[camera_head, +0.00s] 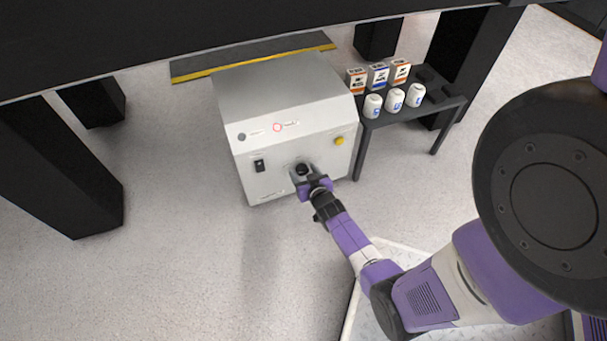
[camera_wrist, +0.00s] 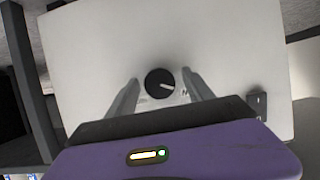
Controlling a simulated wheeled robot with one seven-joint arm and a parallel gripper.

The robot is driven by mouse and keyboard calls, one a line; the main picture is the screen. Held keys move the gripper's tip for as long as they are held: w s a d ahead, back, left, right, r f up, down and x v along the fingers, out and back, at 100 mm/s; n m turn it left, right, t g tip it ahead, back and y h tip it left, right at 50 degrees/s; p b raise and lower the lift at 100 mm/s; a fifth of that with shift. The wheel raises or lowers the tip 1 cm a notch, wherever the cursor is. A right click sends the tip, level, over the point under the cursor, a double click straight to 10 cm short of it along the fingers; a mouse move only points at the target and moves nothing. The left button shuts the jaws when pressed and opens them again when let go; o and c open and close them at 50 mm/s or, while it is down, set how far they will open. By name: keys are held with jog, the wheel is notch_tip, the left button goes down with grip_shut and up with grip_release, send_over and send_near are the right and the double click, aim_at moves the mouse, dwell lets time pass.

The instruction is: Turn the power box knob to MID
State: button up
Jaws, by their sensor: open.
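The power box (camera_head: 285,120) is a light grey cabinet standing on the floor under a dark frame. Its black round knob (camera_head: 302,169) is on the front face, low and right of the middle. In the wrist view the knob (camera_wrist: 160,83) shows a white pointer line aimed to the right and slightly down. Marks beside it are partly hidden and too small to read. My gripper (camera_head: 305,177) is at the front face. In the wrist view my gripper (camera_wrist: 158,92) is open, with one finger on each side of the knob and gaps between.
A black rocker switch (camera_head: 259,165) is left of the knob, and a yellow button (camera_head: 339,141) is to its upper right. A small dark table (camera_head: 390,117) with boxes and white containers stands right of the cabinet. The floor (camera_head: 190,190) at left is clear.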

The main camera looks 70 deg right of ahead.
grip_shut()
jog(key=p, duration=0.2)
jog(key=shift+r+m+t+p, duration=0.3)
jog(key=shift+d+p, duration=0.1)
jog(key=shift+p, duration=0.35)
jog(key=shift+s+f+m+t+y+p, duration=0.15)
jog(key=shift+m+t+y+p, duration=0.35)
jog(key=shift+m+p, duration=0.55)
jog(key=m+t, duration=0.1)
jog(key=m+t+y+b, duration=0.1)
jog(key=m, duration=0.1)
jog(key=shift+d+f, duration=0.1)
jog(key=shift+f, duration=0.15)
jog(key=shift+m+t+b, duration=0.7)
jog(key=shift+m+b, duration=0.1)
jog(key=shift+m, duration=0.45)
